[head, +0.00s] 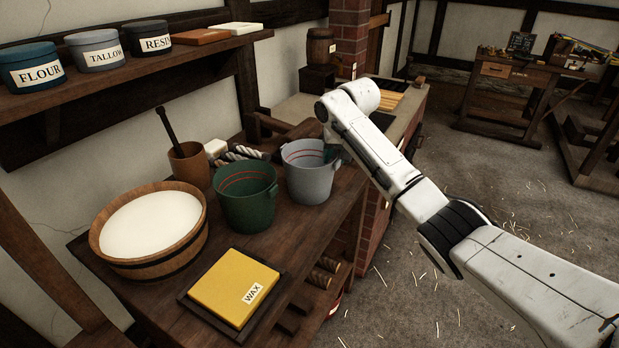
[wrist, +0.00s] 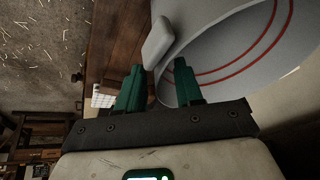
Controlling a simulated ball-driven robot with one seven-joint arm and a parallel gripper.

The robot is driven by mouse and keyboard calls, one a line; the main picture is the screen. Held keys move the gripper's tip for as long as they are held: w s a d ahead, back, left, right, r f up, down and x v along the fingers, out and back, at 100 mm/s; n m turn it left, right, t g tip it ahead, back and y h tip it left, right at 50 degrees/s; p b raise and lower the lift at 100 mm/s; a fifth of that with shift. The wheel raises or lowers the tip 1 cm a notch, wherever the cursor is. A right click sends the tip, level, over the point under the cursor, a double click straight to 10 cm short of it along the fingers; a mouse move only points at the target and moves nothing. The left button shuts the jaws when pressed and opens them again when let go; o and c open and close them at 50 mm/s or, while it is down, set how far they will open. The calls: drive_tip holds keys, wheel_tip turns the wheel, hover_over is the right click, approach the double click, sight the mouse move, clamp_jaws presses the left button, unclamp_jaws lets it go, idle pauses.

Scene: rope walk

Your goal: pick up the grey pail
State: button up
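The grey pail (head: 309,178) stands upright on the dark wooden bench, beside a green pail (head: 246,198). Both have red rings inside. My gripper (head: 332,153) is at the right rim of the grey pail, mostly hidden by my arm in the head view. In the wrist view, the gripper (wrist: 158,67) has its two green fingers apart. One finger is over the mouth of the grey pail (wrist: 225,62) and the other is outside it, with the rim between them. A pale tab on the rim sits just beyond the fingertips. I cannot tell whether either finger touches the wall.
A wooden tub of white stuff (head: 150,232) and a yellow wax block (head: 234,285) on a tray stand nearer on the bench. A brown pot with a stick (head: 189,163) and striped rope pieces (head: 241,153) are behind the pails. A shelf (head: 130,67) hangs above left.

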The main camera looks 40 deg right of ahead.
drive_tip(key=shift+c, duration=0.2)
clamp_jaws()
idle(1.3)
